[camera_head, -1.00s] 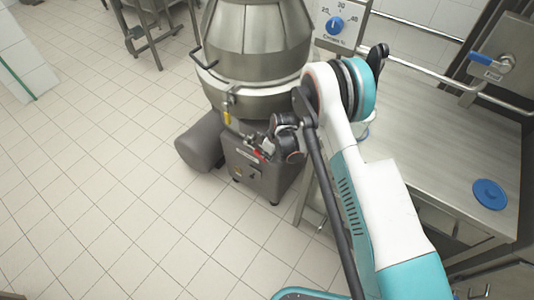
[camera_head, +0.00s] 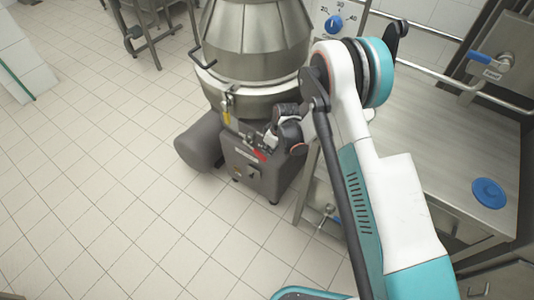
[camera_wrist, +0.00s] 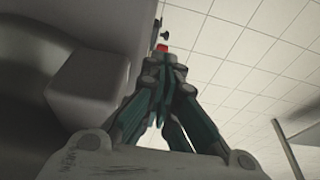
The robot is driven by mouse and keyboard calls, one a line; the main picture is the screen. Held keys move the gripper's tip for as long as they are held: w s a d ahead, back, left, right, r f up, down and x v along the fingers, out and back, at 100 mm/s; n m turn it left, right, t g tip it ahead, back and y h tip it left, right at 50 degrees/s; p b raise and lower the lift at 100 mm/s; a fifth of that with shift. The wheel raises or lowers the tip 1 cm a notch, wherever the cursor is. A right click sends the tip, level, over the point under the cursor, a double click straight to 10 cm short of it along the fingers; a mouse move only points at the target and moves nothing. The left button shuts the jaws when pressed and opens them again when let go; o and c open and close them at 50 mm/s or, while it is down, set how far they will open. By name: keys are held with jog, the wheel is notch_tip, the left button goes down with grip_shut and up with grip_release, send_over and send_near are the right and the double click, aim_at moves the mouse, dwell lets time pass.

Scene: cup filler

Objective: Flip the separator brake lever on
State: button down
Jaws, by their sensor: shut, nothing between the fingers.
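The separator (camera_head: 255,50) is a steel vessel on a dark grey base (camera_head: 243,170), at upper centre in the head view. A red-ended lever (camera_head: 260,156) shows on the front of its base; I take it as the brake lever. Its red tip shows small in the wrist view (camera_wrist: 162,48), just beyond my fingertips. My gripper (camera_head: 270,142) is at the base front, close to the red end. In the wrist view my gripper (camera_wrist: 160,72) has its fingers together and empty. I cannot tell whether the fingers touch the lever, and its mount is partly hidden.
A grey motor housing (camera_head: 199,142) sticks out at the base's left. A steel table (camera_head: 440,140) with a blue disc (camera_head: 489,193) stands at right. The tiled floor (camera_head: 130,210) in front is clear.

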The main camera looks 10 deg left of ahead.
jog(key=v, duration=0.7)
dwell(0.4)
